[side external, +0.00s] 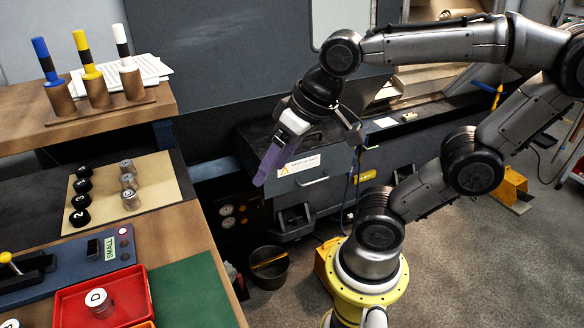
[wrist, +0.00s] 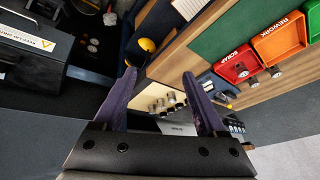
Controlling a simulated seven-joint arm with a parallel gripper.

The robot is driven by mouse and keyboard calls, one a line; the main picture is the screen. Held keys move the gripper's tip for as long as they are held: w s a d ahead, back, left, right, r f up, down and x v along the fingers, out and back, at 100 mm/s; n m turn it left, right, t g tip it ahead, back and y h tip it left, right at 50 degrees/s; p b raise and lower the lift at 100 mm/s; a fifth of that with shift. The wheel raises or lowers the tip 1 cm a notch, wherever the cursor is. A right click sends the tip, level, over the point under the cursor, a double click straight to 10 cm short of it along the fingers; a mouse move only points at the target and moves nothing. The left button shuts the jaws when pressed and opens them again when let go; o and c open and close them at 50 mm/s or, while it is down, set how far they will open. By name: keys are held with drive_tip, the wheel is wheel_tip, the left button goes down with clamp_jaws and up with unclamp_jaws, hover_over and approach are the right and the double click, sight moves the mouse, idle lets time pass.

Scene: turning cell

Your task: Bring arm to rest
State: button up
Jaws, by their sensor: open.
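My gripper (side external: 308,165) hangs in the air to the right of the bench, in front of the dark machine. Its fingers look purple. In the wrist view my gripper (wrist: 160,88) shows two purple fingers spread well apart with nothing between them. It is open and empty, and touches nothing that I can see. My arm is raised and bent, reaching left from its yellow base ring.
The bench holds a red tray (side external: 68,312) with a metal part (side external: 98,302), a beige board (side external: 160,209) with several cylinders, and a rack (side external: 88,118) of coloured-handled gauges. A dark bucket (side external: 269,275) stands on the floor. The wrist view shows an orange REWORK tray (wrist: 284,46).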

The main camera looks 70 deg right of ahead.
drive_tip(key=shift+s+d+f+n+h, duration=0.1)
drive_tip(key=shift+s+d+f+n, duration=0.15)
drive_tip(key=shift+s+n, duration=0.2)
drive_tip(key=shift+s+d+f+n+h, duration=0.1)
drive_tip(key=shift+s+d+f+n, duration=0.2)
drive_tip(key=shift+s+n, duration=0.15)
drive_tip(key=shift+s+d+f+n+h, duration=0.1)
drive_tip(key=shift+s+d+f+n, duration=0.15)
drive_tip(key=shift+s+n, duration=0.2)
idle(0.3)
